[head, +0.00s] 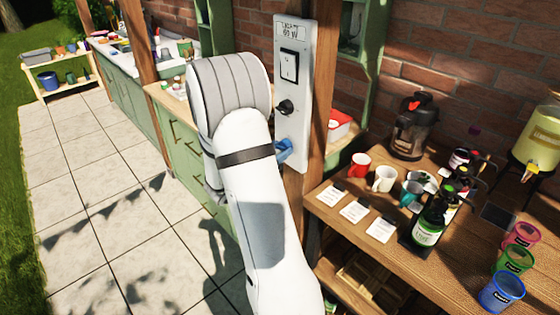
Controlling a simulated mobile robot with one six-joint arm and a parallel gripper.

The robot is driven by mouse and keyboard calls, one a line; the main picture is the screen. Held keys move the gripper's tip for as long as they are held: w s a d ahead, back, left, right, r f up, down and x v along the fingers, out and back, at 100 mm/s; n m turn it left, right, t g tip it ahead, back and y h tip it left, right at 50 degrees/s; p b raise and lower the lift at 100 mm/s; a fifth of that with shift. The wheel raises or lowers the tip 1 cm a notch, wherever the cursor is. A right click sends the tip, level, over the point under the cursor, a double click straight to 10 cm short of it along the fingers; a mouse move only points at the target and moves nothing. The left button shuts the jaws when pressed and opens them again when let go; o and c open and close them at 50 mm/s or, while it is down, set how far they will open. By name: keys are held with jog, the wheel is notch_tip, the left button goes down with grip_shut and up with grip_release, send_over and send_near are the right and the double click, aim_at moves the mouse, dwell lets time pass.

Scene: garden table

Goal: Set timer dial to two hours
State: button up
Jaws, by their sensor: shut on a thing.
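A tall pale control panel (293,70) is fixed to a wooden post. It has a label at the top, whose lettering is too small to read surely, and a black-framed rocker switch (289,66). Below the switch is a black round dial (285,107); its setting is too small to read. A blue piece (284,149) shows low on the panel, partly behind my arm; I cannot tell what it is. My white arm rises in front and bends at the panel's left. My gripper is hidden behind the arm, so its contact with the dial does not show.
A wooden table (470,260) at right carries mugs, cards, pump bottles, a drinks dispenser (540,140) and coloured cups. Green cabinets (178,160) with a counter run behind my arm. The paved floor (90,200) at left is clear.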

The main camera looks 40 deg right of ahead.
jog(key=m+b, duration=0.2)
jog(key=b, duration=0.2)
jog(key=m+b, duration=0.3)
jog(key=b, duration=0.2)
jog(key=m+b, duration=0.3)
jog(key=b, duration=0.2)
jog(key=shift+f, duration=0.4)
jog(key=shift+r+m, duration=0.1)
jog(key=shift+m, duration=0.2)
jog(key=o, duration=1)
jog(key=shift+a+r, duration=0.1)
jog(key=shift+r, duration=0.05)
jog(key=shift+c, duration=0.2)
jog(key=a, duration=0.7)
jog(key=shift+s+a+f+b, duration=0.25)
jog(key=shift+s+a+b, duration=0.1)
jog(key=shift+s, duration=0.05)
